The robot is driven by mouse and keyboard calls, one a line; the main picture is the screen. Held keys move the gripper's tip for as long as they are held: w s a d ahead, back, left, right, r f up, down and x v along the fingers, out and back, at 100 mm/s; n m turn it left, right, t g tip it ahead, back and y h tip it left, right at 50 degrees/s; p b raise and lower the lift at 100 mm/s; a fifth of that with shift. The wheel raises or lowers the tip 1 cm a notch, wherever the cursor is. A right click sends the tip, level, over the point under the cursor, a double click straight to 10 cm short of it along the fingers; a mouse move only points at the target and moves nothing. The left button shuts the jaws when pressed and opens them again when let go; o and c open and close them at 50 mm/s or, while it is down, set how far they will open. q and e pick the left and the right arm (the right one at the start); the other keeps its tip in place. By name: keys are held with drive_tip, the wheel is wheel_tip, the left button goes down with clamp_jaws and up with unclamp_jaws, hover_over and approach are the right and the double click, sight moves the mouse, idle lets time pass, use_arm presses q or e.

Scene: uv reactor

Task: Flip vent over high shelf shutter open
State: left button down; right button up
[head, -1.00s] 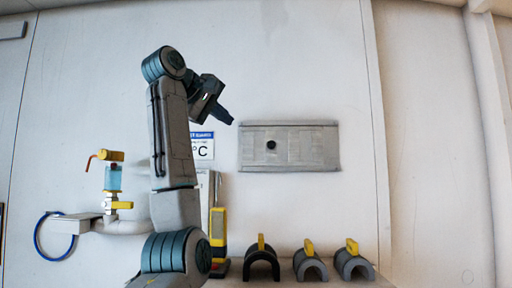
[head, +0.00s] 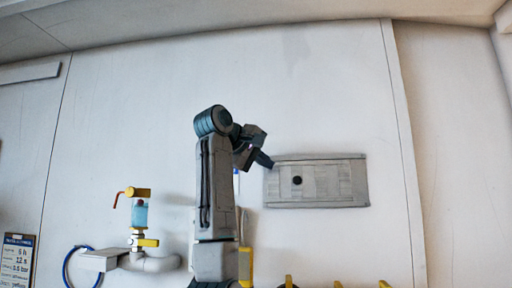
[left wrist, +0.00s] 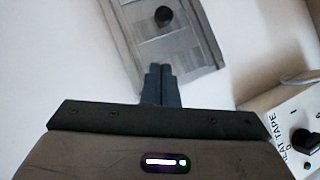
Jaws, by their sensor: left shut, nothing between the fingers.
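The vent shutter (head: 330,190) is a flat grey rectangular panel on the white wall, with a round black knob (head: 297,180) left of its middle. I cannot tell from its slats whether it is open or closed. It also shows at the top of the left wrist view (left wrist: 185,50), with its knob (left wrist: 163,16) at the top edge. My left gripper (head: 267,161) is shut and empty, at the panel's upper left corner in the head view. In the left wrist view its closed fingertips (left wrist: 159,72) overlap the panel's lower edge; contact is unclear. My right gripper is out of view.
A yellow-handled valve with a blue cylinder (head: 139,215) and a blue hose (head: 72,262) are left of my arm. Yellow handle tops (head: 289,281) show at the bottom. A white box marked heat tape (left wrist: 297,138) is at the wrist view's right. Wall above the vent is clear.

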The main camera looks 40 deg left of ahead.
use_arm(q)
drive_tip(key=w, duration=0.1)
drive_tip(key=w+d+f+p, duration=0.1)
drive_tip(key=w, duration=0.1)
drive_tip(key=w+f+p, duration=0.1)
drive_tip(key=shift+w+d, duration=0.3)
drive_tip(key=shift+d, duration=0.05)
drive_tip(key=shift+w+d+f+p, duration=0.2)
drive_tip(key=shift+d+f+p, duration=0.1)
drive_tip(key=shift+d+p, duration=0.15)
drive_tip(key=shift+d, duration=0.1)
drive_tip(key=shift+f, duration=0.1)
